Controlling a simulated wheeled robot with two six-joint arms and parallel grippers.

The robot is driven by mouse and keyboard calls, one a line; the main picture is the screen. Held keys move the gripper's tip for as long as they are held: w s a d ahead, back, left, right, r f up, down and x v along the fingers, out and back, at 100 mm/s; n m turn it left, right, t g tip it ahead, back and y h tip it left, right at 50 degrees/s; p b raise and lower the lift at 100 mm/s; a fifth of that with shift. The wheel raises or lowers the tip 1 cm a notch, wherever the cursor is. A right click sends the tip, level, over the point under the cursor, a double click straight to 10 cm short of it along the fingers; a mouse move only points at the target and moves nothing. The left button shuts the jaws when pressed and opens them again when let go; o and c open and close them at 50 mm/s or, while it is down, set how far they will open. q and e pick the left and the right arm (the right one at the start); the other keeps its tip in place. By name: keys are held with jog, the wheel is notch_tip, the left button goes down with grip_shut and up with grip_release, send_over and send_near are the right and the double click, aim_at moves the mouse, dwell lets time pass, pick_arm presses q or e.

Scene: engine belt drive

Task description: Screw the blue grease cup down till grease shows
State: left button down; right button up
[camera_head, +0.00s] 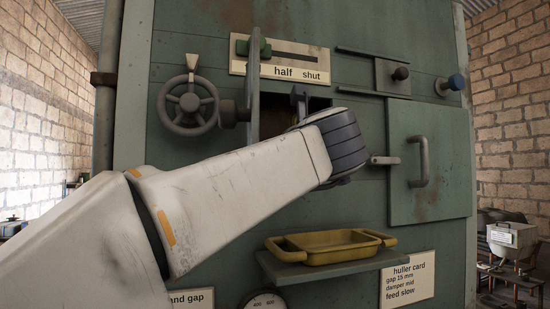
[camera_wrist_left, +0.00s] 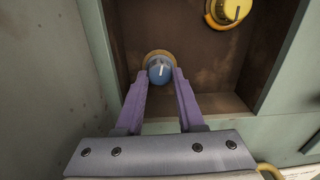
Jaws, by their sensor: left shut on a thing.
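The blue grease cup (camera_wrist_left: 161,69) is a round blue cap with a white line across its face. It sits on a brass-coloured collar (camera_wrist_left: 147,58) at the back of a brown recess. The purple fingers of my left gripper (camera_wrist_left: 162,78) are shut on it, one on each side. No grease is visible around the cup in the left wrist view. In the head view my left arm reaches to the recess (camera_head: 277,120) and its wrist hides the cup and fingertips. My right gripper is in neither view.
A yellow knob (camera_wrist_left: 230,10) sits upper right in the recess. Around the opening are a handwheel (camera_head: 188,103), a damper slide (camera_head: 262,47), an upright open door edge (camera_head: 254,90), a handled door (camera_head: 425,195) and a yellow tray (camera_head: 330,255) on a shelf below.

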pick_arm(q)
jog(key=shift+d+m+y, duration=0.1)
jog(key=shift+m+y, duration=0.2)
jog(key=shift+m, duration=7.95)
jog(key=shift+d+m+y, duration=0.1)
jog(key=shift+m+y, duration=0.2)
jog(key=shift+m, duration=7.95)
jog(key=c, duration=0.8)
grip_release()
jog(key=shift+a, duration=0.1)
